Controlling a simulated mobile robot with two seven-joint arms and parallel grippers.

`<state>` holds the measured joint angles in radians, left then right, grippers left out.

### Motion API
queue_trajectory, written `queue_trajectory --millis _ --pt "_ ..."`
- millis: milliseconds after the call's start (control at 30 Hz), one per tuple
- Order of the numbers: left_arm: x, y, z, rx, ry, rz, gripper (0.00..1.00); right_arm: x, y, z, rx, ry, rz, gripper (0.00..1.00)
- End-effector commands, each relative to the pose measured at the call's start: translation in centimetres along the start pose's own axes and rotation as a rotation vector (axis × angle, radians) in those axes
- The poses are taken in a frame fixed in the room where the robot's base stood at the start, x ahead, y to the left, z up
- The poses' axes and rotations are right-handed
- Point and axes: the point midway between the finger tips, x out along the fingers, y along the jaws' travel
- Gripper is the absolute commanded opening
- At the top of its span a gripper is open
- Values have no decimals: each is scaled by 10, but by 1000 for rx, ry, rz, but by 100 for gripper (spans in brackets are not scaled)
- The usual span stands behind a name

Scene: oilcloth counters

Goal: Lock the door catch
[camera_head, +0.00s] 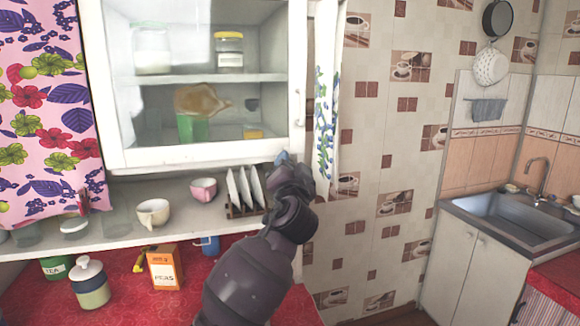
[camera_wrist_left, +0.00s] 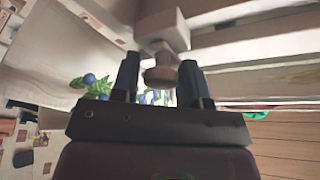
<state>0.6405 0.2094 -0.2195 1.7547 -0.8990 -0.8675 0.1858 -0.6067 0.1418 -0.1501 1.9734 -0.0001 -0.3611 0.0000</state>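The white wall cabinet's glazed door (camera_head: 210,155) looks closed in the head view, with a small pale knob (camera_head: 298,122) on its right edge. My left gripper (camera_head: 284,160) is raised to the door's lower right corner. In the left wrist view, a pale wooden door catch (camera_wrist_left: 163,35) with a rounded end shows at the cabinet edge. The open fingers of my left gripper (camera_wrist_left: 160,66) stand on either side of that rounded end; I cannot tell whether they touch it. The gripper hides this catch in the head view. My right gripper is in neither view.
A shelf (camera_head: 120,228) below the door holds cups and a plate rack (camera_head: 243,192). A flowered curtain (camera_head: 326,120) hangs close to the right. Canisters and an orange box (camera_head: 164,267) stand on the red counter.

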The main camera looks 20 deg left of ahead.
Motion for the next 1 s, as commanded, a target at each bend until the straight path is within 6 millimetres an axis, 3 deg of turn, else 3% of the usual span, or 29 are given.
queue_trajectory --millis 100,467,1000 --pt "0 0 0 0 0 0 56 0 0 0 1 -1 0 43" --pt "-5 1 1 -2 -1 0 56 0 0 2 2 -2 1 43" --pt "-92 2 1 -3 -1 2 56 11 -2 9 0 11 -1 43"
